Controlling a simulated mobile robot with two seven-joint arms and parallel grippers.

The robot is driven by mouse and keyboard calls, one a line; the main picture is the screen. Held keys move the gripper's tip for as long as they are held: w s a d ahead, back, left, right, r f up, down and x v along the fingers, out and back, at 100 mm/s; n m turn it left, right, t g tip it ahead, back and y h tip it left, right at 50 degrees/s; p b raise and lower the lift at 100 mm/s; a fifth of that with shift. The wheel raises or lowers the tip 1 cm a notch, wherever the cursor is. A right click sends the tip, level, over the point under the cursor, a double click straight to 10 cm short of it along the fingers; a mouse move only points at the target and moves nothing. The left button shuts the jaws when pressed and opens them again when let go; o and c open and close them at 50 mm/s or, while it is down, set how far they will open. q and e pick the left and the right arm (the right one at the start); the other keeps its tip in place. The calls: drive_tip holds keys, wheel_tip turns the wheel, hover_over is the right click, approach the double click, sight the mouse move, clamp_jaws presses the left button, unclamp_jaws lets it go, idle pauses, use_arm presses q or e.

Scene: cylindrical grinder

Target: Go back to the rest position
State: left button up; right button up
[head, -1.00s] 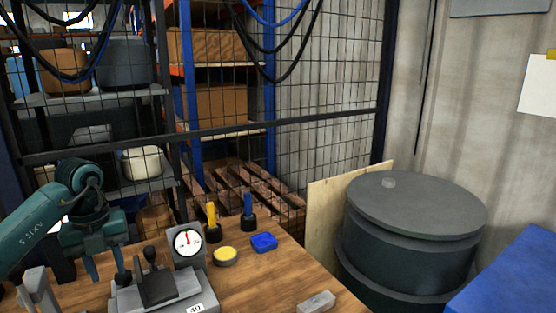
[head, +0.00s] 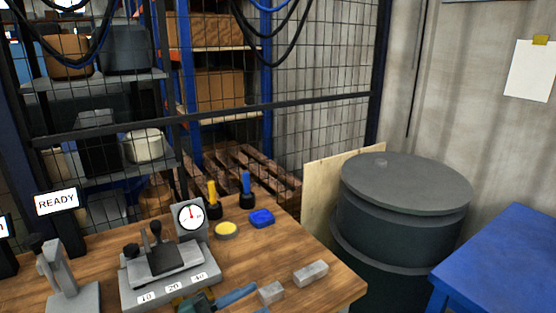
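My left gripper (head: 256,299) shows at the bottom edge, partly cut off by the frame. One blue-green finger points right, and what looks like the tip of the other shows below it, with a gap between them. It appears open and empty. A grey metal block (head: 271,292) lies on the wooden bench (head: 330,291) just right of the fingertips; I cannot tell whether they touch. My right gripper is not in view.
A grey gauge fixture (head: 165,265) with a dial (head: 190,215) stands left of the gripper. Another block (head: 311,273), a yellow-topped tin (head: 227,230), a blue dish (head: 262,218) and two upright tools stand behind. A drum (head: 400,215) is beyond the bench's right edge.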

use_arm(q)
drive_tip(key=s+a+f+n+t+y, duration=0.4)
drive_tip(key=a+f+n+t+y, duration=0.3)
drive_tip(key=f+n+y, duration=0.7)
drive_tip(key=s+a+f+n+g+y, duration=0.1)
drive_tip(key=s+a+f+n+g, duration=0.1)
drive_tip(key=s+f+n+g, duration=0.3)
drive_tip(key=s+f+n, duration=0.1)
drive_tip(key=s, duration=0.3)
drive_tip(key=shift+s+f+n+g, duration=0.3)
drive_tip(key=shift+s+f+n, duration=0.05)
drive_tip(key=shift+s+n, duration=0.05)
